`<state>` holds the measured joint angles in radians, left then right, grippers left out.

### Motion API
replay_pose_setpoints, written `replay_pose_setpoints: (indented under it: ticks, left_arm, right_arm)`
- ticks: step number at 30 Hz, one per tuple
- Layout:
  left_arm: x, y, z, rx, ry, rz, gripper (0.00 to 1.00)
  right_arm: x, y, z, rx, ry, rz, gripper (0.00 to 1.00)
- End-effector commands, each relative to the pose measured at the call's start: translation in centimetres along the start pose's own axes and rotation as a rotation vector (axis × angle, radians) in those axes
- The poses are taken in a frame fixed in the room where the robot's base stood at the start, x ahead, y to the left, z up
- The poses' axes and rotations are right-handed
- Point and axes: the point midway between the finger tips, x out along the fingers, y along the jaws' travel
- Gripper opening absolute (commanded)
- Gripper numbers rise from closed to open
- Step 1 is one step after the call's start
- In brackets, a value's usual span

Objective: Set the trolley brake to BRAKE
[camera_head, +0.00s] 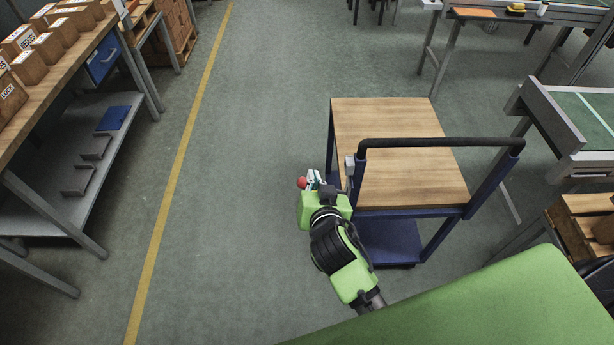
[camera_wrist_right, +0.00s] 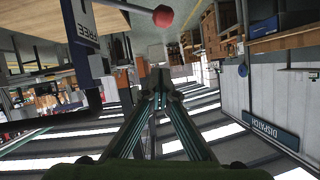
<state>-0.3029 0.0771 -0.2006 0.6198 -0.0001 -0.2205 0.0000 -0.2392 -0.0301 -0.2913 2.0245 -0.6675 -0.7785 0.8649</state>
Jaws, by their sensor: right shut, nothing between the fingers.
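The trolley (camera_head: 400,130) has a wooden top, a blue frame and a black push handle (camera_head: 440,142). A brake lever with a red knob (camera_head: 302,183) sticks out at its left side. In the right wrist view the red knob (camera_wrist_right: 163,16) is at the top, on a thin rod running left to a blue and white plate (camera_wrist_right: 85,30) that reads FREE. My right gripper (camera_head: 315,178) is close beside the knob, shut and empty. In the wrist view its fingertips (camera_wrist_right: 153,76) meet below the knob, apart from it in the picture. My left gripper is out of view.
A workbench (camera_head: 50,95) with several cardboard boxes stands at the left. A yellow floor line (camera_head: 180,165) runs between it and the trolley, with clear floor around it. Conveyor tables (camera_head: 570,125) stand at the right. A DISPATCH sign (camera_wrist_right: 270,132) shows upside down in the wrist view.

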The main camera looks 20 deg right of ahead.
Motion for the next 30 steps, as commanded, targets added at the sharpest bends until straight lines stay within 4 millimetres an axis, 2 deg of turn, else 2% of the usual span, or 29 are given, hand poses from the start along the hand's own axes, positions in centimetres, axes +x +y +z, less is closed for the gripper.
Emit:
replay_pose_setpoints:
  ticks: [6,11,13,18,30]
  left_arm:
    - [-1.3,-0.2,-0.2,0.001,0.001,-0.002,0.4]
    - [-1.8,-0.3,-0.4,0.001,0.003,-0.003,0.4]
    - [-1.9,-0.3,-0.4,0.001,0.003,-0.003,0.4]
    - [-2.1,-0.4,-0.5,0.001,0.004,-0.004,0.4]
    - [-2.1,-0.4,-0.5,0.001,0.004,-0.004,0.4]
  right_arm:
    - [4.0,0.0,-0.4,-0.004,0.001,0.001,0.0]
    - [6.3,0.0,0.0,-0.002,-0.002,0.002,0.0]
    - [6.4,0.1,1.6,-0.002,-0.006,0.003,0.0]
    - [6.9,0.0,3.2,-0.001,-0.001,0.001,0.0]
    - [7.0,0.0,3.9,0.001,-0.001,0.0,0.0]
